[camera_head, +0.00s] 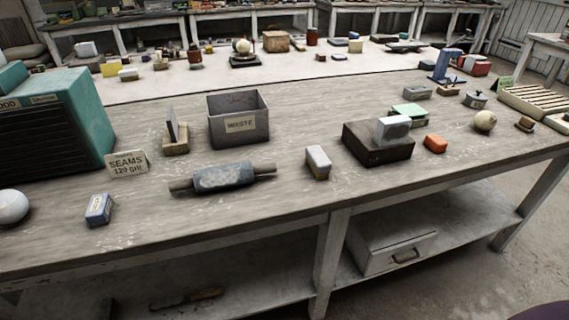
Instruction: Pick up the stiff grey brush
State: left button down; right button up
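I cannot pick out a stiff grey brush with certainty. A long, thin object with a brownish part (187,299) lies in shadow on the lower shelf at the bottom left; I cannot tell if it is a brush. A grey-topped block (318,162) lies near the table's front edge at the middle; its kind is unclear. A blue-grey roller shape with wooden ends (222,177) lies to its left. Neither of my grippers is in view.
The long worktable (270,212) holds a WASTE box (238,119), a teal drawer cabinet (85,110), a SEAMS card (127,163), a white ball (12,206), a blue block (99,209), a dark block (378,152) with a grey block on it, and an orange block (435,143).

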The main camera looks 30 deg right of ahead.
aim_at(320, 165)
jog(key=l+u, duration=0.15)
jog(key=u, duration=1.1)
jog(key=k+l, duration=0.15)
jog(key=l, duration=0.25)
jog(key=k+l, duration=0.15)
jog(key=l, duration=0.25)
jog(key=u, duration=0.05)
